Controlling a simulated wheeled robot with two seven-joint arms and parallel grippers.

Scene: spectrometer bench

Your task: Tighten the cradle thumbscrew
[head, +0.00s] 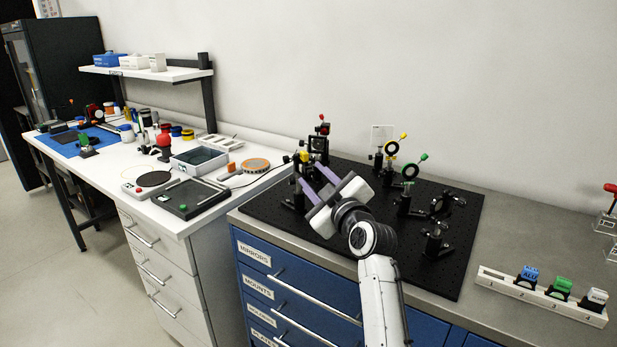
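Several black post mounts with small coloured knobs stand on the black breadboard (375,260). I cannot tell which part is the cradle thumbscrew. A mount with a yellow knob (304,156) stands just beyond my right gripper (311,171). The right gripper reaches in from the lower right, with its two purple fingers apart and a gap between them. Whether the fingertips touch the mount is unclear. The gripper hides part of the mounts and board behind it. My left gripper is out of view.
A taller mount with a red top (324,128) stands behind the gripper. Ring mounts (391,149) stand to its right. A white numbered rack (540,297) with coloured blocks lies at right. A white bench (185,218) with trays is at left.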

